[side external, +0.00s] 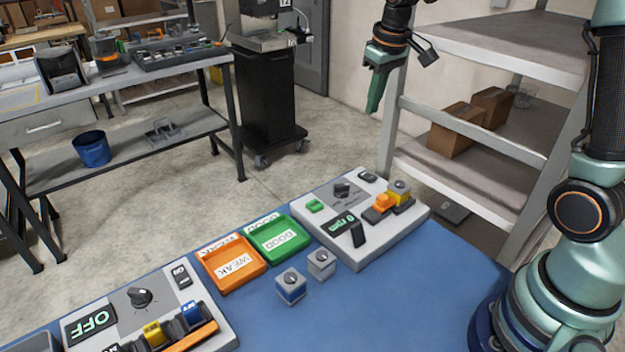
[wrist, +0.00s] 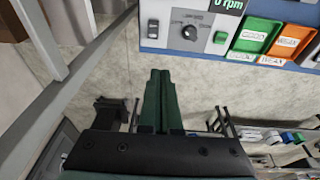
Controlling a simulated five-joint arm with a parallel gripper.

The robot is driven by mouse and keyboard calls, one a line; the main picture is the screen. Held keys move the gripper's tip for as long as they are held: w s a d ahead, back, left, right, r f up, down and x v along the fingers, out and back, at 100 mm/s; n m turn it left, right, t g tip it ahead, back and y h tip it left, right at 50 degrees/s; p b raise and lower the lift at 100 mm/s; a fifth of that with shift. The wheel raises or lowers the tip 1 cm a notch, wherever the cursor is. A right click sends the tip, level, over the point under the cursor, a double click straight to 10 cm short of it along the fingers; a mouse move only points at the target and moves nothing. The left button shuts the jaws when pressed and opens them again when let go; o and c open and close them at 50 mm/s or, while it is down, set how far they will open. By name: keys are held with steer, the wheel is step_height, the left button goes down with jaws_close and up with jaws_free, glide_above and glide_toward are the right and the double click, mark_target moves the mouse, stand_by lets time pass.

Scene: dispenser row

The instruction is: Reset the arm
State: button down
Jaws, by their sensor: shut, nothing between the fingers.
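My gripper (side external: 375,92) hangs in the air at the upper middle of the side view, pointing down. Its green fingers are shut with nothing between them. It is well above and behind the blue table (side external: 420,296), apart from everything on it. In the wrist view my gripper (wrist: 161,75) shows its two fingers side by side, with bare floor behind them and a grey panel with a dial (wrist: 190,32) beyond the tips. My arm stands at the right of the side view.
A shelf (side external: 485,165) with cardboard boxes (side external: 456,130) stands close to my gripper.

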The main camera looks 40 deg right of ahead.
steer(key=s+a+r+t, duration=0.1)
steer(key=s+a, duration=0.3)
steer(key=s, duration=0.4)
steer(key=s+a+r+t, duration=0.1)
steer(key=s+a+t, duration=0.1)
steer(key=s, duration=0.6)
steer(key=shift+a, duration=0.9)
steer(key=c, duration=1.5)
jaws_free()
steer(key=shift+r, duration=0.15)
steer(key=shift+c, duration=0.2)
